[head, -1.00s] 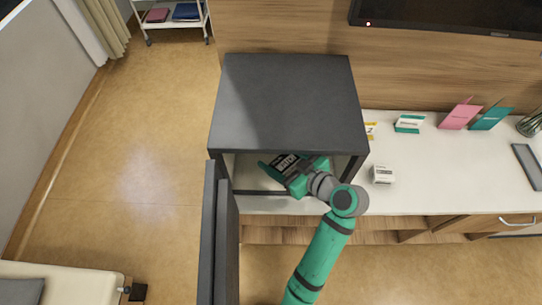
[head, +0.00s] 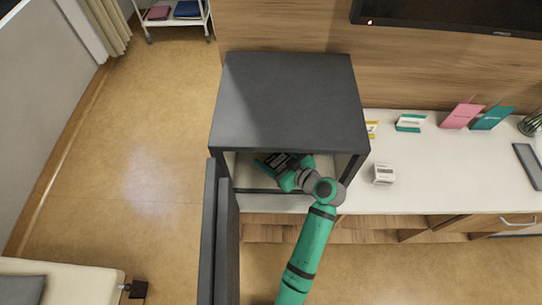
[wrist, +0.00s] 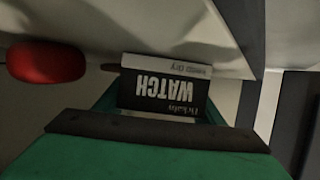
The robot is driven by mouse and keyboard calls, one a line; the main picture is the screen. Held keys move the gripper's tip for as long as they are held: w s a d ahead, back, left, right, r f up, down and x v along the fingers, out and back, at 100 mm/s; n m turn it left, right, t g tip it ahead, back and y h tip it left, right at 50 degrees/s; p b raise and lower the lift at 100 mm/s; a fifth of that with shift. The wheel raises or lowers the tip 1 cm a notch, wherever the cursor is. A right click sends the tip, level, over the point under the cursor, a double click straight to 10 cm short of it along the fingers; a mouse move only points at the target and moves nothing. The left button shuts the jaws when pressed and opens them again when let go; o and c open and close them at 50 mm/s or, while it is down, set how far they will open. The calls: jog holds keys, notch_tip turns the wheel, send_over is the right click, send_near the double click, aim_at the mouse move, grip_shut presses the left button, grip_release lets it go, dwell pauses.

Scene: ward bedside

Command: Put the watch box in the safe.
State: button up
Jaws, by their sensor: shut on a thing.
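The safe (head: 290,100) is a dark grey box on the white counter, its front open and its door (head: 220,235) swung out toward me on the left. My gripper (head: 274,163) is inside the safe opening and is shut on the watch box (head: 278,158). The watch box also shows in the wrist view (wrist: 168,92), dark with a pale edge and the word WATCH upside down. My gripper's green body (wrist: 150,160) fills the bottom of that view. The safe's roof hides part of the box in the head view, and I cannot tell whether it touches the floor.
In the wrist view a red rounded object (wrist: 45,62) lies at the left. A small white box (head: 383,173) stands on the counter right of the safe. Cards (head: 460,114) stand farther right. The safe's side walls and open door border my arm.

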jog(key=o, duration=1.1)
jog(key=shift+f, duration=0.1)
jog(key=v, duration=1.2)
